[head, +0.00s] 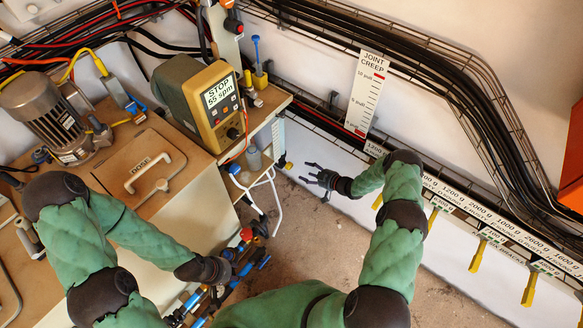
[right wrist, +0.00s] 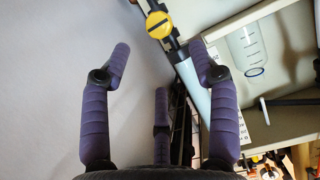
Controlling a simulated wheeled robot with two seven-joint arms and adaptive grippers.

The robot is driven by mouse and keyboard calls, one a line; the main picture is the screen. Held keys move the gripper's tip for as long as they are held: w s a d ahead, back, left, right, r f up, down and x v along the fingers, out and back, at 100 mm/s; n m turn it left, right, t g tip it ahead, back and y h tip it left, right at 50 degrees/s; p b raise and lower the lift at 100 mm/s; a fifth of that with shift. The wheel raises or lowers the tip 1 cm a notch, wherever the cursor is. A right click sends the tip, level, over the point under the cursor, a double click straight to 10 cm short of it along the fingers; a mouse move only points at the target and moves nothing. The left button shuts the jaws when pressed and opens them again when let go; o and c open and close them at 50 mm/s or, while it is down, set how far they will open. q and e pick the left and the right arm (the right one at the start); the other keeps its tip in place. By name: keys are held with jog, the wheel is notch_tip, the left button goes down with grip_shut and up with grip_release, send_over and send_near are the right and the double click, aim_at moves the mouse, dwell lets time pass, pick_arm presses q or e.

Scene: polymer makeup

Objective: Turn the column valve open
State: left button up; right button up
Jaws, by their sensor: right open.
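A round yellow knob with a dark bar across it, likely the column valve (right wrist: 158,25), sits at the top of the right wrist view, on a dark fitting beside a pale tube (right wrist: 193,92). In the head view it shows as a small yellow spot (head: 289,165) at the cabinet's right edge. My right gripper (head: 311,175) is open and empty, a little to the right of the knob and apart from it. Its spread fingers (right wrist: 160,75) point towards the knob in the wrist view. My left gripper (head: 232,264) is low beside the bench; its fingers are unclear.
A yellow pump controller (head: 205,100) reading "STOP 55 spm" stands on the bench. A clear graduated vessel (right wrist: 250,50) is in the cabinet right of the knob. Blue and red handled valves (head: 190,300) crowd near my left gripper. Yellow tags (head: 477,256) hang along the right wall rail.

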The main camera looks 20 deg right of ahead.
aim_at(291, 166)
jog(key=b+x, duration=0.3)
jog(key=x, duration=0.7)
jog(key=shift+w+a+f+b, duration=0.1)
jog(key=shift+b, duration=0.3)
jog(key=c, duration=1.1)
